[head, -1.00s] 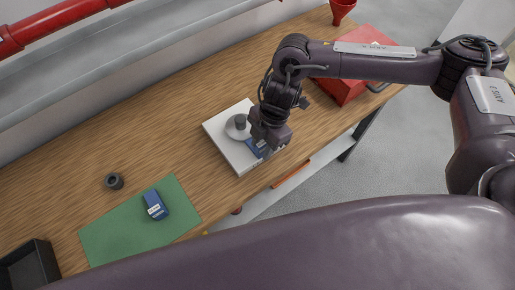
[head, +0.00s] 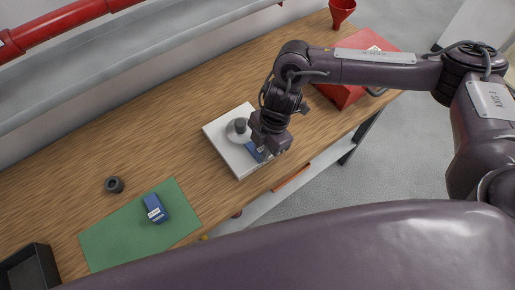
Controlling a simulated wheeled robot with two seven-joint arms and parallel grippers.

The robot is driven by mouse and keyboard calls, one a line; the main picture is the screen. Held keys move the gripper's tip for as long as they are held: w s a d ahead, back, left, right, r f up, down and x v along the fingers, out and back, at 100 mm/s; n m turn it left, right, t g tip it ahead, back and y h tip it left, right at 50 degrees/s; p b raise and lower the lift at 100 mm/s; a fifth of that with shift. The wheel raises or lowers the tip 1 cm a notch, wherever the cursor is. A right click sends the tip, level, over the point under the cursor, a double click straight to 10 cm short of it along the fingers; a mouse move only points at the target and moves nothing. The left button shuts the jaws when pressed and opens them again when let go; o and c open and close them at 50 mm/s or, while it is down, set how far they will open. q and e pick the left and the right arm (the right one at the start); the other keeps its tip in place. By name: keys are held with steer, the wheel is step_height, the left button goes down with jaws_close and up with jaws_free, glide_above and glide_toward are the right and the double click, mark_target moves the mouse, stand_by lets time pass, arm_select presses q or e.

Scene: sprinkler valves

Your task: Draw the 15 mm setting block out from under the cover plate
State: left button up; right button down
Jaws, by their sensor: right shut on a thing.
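A round grey cover plate (head: 235,133) with a dark raised centre sits on a white square board (head: 222,148) on the bench. A blue block (head: 255,152) with a pale label lies at the plate's lower right side, partly hidden by my right gripper (head: 268,151). My right gripper points down over the board's right side and is shut on this blue block. The fingertips are mostly hidden, and I cannot tell how far the block is under the plate. My left gripper is not in view.
Another blue block (head: 155,208) with a white label rests on a green mat (head: 115,238). A dark ring (head: 114,185) stands near it, and a black tray (head: 28,268) is at lower left. A red box (head: 345,92) stands behind my right arm. The bench's front edge is close to the board.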

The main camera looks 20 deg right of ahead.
steer(key=shift+s+d+p, duration=0.3)
steer(key=shift+s+p, duration=0.1)
steer(key=shift+s, duration=0.35)
steer(key=shift+s+d+p, duration=0.25)
steer(key=shift+s+p, duration=0.15)
steer(key=shift+s, duration=0.35)
steer(key=shift+r, duration=0.1)
steer(key=p+v, duration=0.1)
steer(key=p, duration=0.1)
steer(key=p+v, duration=0.2)
steer(key=shift+s+a+r, duration=0.15)
steer(key=shift+a+r, duration=0.2)
steer(key=shift+r, duration=0.1)
